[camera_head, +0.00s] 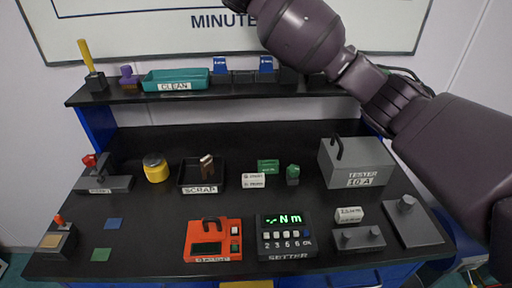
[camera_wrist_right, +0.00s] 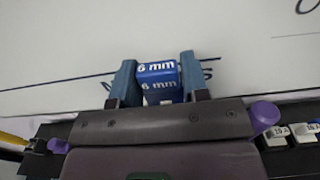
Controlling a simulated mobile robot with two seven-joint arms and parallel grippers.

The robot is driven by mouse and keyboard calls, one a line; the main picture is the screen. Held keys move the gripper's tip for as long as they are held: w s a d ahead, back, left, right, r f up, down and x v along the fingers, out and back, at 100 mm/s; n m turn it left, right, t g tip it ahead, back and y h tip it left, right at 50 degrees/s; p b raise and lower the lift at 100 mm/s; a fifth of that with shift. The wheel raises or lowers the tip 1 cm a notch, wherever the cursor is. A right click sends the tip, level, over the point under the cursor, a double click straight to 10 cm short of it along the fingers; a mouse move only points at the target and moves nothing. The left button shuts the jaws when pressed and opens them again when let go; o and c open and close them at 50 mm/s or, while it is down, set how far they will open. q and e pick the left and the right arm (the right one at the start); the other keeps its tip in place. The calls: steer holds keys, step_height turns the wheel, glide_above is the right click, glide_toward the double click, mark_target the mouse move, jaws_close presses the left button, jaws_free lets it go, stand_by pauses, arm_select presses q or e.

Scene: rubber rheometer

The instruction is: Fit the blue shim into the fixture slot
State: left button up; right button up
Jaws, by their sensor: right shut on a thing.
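In the right wrist view my right gripper (camera_wrist_right: 160,80) is shut on a blue shim (camera_wrist_right: 158,69) marked "6 mm", held between its two fingers in front of the whiteboard. In the head view my right arm rises from the right edge past the top, so the gripper and held shim are out of that frame. Two other blue labelled pieces, one on the left (camera_head: 220,66) and one on the right (camera_head: 266,65), stand on the shelf. I cannot tell which part is the fixture slot. A grey device (camera_head: 104,183) with a red knob stands at the bench's left. My left gripper is not in view.
The raised shelf (camera_head: 190,95) bears a teal CLEAN tray (camera_head: 176,85). The bench holds a SCRAP tray (camera_head: 199,189), a yellow jar (camera_head: 155,168), an orange device (camera_head: 205,248), a SETTER box (camera_head: 285,250) and a grey TESTER (camera_head: 355,165).

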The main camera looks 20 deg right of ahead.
steer(key=shift+a+r, duration=0.1)
steer(key=shift+r, duration=0.05)
steer(key=s+a+r+n+y, duration=0.2)
steer(key=s+a+r+y, duration=0.1)
steer(key=s+a+r, duration=0.15)
steer(key=s+a+f+n+y, duration=0.1)
steer(key=s+a+f+y, duration=0.1)
steer(key=s+f, duration=0.15)
arm_select(q)
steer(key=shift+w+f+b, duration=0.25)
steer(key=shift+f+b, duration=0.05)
steer(key=shift+b, duration=0.35)
arm_select(e)
steer(key=s+d+f, duration=0.4)
steer(key=s+f, duration=0.3)
steer(key=f, duration=0.4)
steer(key=s+d+f+h, duration=0.1)
steer(key=s+d+f, duration=0.2)
steer(key=s+f, duration=0.4)
steer(key=s+d+f, duration=0.4)
steer(key=s+f, duration=0.4)
steer(key=f, duration=0.8)
steer(key=shift+d+f+m+h, duration=0.3)
steer(key=shift+m, duration=0.1)
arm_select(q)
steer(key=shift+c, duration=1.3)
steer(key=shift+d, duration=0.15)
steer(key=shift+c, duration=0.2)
arm_select(e)
steer(key=shift+d, duration=0.1)
